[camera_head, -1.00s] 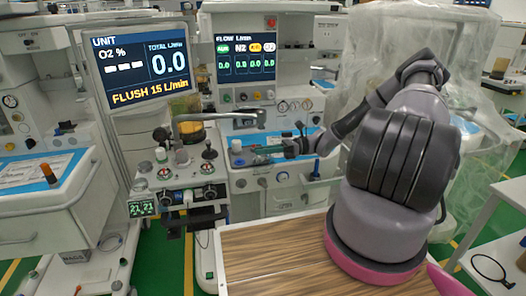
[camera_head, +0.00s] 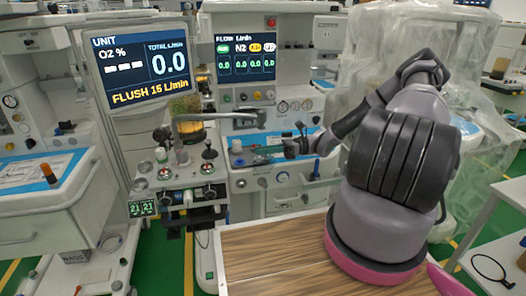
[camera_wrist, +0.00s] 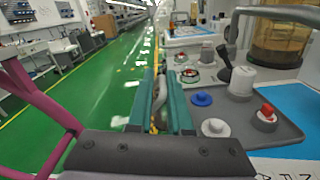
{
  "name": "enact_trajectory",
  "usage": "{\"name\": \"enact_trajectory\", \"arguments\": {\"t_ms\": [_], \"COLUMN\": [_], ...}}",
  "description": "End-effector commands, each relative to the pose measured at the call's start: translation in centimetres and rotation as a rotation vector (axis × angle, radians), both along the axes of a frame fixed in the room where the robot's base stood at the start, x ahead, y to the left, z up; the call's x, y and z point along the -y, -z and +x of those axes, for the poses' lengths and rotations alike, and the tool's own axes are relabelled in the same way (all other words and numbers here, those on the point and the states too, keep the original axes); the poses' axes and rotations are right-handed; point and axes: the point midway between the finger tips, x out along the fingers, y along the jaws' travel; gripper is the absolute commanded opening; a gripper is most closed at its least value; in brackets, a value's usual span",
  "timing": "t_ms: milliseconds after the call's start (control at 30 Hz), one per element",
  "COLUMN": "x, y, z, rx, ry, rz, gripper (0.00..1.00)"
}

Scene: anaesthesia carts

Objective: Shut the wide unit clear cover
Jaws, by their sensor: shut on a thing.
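My gripper (camera_head: 268,150) is in front of the wide unit with the FLOW screen (camera_head: 246,68), low over its work surface. In the wrist view its teal fingers (camera_wrist: 164,102) point away from the camera, with a narrow grey curved piece (camera_wrist: 159,92) between them. The fingers are shut on this piece, but I cannot tell what it belongs to. I cannot make out a clear cover for certain in either view; its position is unclear.
A control panel with a blue knob (camera_wrist: 201,99), a red-topped knob (camera_wrist: 266,113) and a white cylinder (camera_wrist: 242,81) lies right of the fingers. An amber canister (camera_wrist: 281,38) stands behind. A wooden top (camera_head: 275,255) is in front of the wide unit. Green floor shows left in the wrist view.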

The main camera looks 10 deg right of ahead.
Motion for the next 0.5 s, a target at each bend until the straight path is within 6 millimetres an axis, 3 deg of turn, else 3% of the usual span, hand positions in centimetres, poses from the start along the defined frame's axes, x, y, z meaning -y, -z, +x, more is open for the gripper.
{"name": "enact_trajectory", "arguments": {"t_ms": [200, 500], "x": [0.3, 0.3], "y": [0.6, 1.0], "z": [-1.3, -2.4], "rx": [0.129, 0.136], "ry": [0.007, 0.007], "rz": [-0.008, -0.009], "gripper": [0.00, 0.00]}}
